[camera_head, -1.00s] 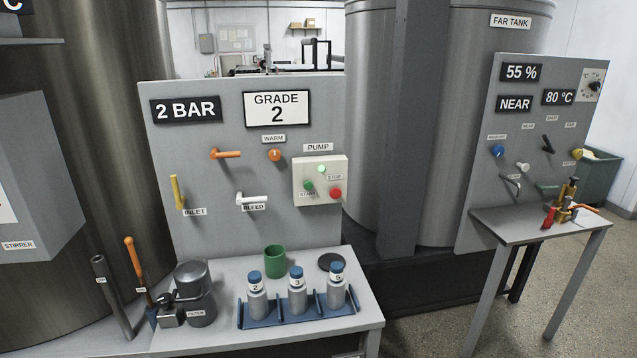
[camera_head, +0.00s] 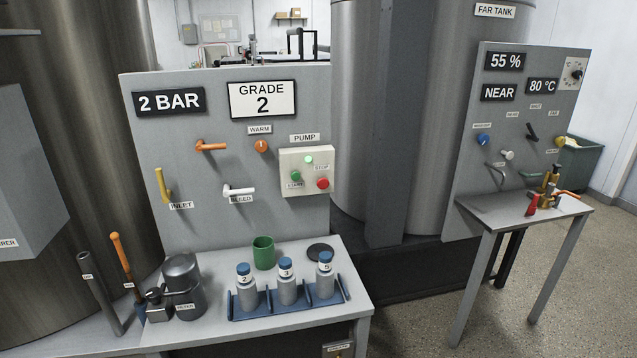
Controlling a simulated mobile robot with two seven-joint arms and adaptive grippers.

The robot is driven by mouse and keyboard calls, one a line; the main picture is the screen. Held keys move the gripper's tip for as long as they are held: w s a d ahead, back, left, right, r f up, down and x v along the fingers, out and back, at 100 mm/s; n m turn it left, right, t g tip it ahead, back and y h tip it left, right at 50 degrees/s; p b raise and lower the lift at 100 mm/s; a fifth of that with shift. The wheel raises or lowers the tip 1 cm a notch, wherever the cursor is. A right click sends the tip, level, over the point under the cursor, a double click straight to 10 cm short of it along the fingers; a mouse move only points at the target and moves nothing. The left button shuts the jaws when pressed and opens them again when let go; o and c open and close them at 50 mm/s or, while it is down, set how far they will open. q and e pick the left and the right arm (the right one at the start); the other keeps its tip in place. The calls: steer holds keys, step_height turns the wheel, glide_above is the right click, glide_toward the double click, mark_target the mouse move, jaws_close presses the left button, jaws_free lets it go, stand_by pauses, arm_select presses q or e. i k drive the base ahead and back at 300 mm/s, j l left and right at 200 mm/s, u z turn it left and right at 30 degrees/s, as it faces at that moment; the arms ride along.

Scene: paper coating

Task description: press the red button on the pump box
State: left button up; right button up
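The pump box (camera_head: 315,190) is a cream box on the right part of the grey panel, under a PUMP label. Its red button (camera_head: 323,183) is at the lower right, below the STOP label. A green button (camera_head: 296,176) sits to its left by the START label. A light (camera_head: 308,160) near the top of the box glows green. Neither of my grippers shows in the head view, and nothing covers the box.
Below the panel a grey table (camera_head: 345,262) holds a green cup (camera_head: 263,252), a blue rack (camera_head: 262,316) of capped bottles and a filter pot (camera_head: 184,285). A yellow inlet lever (camera_head: 161,185) and white bleed lever (camera_head: 239,190) stick out of the panel (camera_head: 210,230).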

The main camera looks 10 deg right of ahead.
mark_target(322, 183)
steer(key=i+l, duration=1.15)
steer(key=i, duration=0.05)
